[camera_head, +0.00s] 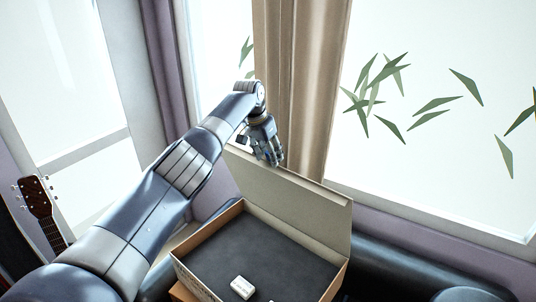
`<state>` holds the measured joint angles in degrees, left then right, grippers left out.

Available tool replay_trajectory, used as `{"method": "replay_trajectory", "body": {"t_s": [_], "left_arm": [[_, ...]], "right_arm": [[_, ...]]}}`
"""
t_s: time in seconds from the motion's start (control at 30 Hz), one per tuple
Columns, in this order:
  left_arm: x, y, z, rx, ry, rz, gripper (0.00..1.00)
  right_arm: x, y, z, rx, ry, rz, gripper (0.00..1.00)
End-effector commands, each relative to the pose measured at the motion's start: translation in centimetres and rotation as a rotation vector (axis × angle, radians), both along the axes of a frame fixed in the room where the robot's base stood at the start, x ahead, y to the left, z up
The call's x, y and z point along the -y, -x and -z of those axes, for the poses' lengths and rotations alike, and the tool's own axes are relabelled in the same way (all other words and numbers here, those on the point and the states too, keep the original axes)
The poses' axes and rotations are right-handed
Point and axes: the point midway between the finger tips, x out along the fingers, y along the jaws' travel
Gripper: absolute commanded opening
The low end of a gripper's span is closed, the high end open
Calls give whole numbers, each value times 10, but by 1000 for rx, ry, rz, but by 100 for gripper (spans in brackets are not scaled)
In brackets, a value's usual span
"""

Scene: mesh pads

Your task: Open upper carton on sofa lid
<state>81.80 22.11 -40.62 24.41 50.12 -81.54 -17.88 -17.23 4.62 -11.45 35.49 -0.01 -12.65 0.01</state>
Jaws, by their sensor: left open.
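The upper carton (190,268) sits low in the middle of the head view, with brown walls and a dark inside. Its lid (300,200) stands raised along the carton's far side, leaning back toward the window. A small white block (241,287) lies inside the carton. My left gripper (272,160) is open at the lid's upper left edge, fingers pointing down; I cannot tell whether it touches the lid. My right gripper is not in view.
Part of the dark sofa (400,268) shows right of the carton. A beige curtain (300,80) and windows stand behind the lid. A guitar (42,212) stands at the far left.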

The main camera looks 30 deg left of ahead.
Motion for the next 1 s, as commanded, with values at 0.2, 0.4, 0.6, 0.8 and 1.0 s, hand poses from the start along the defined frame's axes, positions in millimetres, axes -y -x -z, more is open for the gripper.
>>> {"method": "replay_trajectory", "body": {"t_s": [0.2,0.4,0.6,0.8,1.0], "left_arm": [[-1,1,-6,3,1,0,45],[-3,9,-30,3,-1,1,45],[-6,23,-74,4,0,1,45],[-8,34,-102,0,0,0,45],[-8,38,-112,-1,0,0,45]], "right_arm": [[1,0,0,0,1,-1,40],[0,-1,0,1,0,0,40],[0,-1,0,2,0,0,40],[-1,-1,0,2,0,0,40],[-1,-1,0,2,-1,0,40]]}}
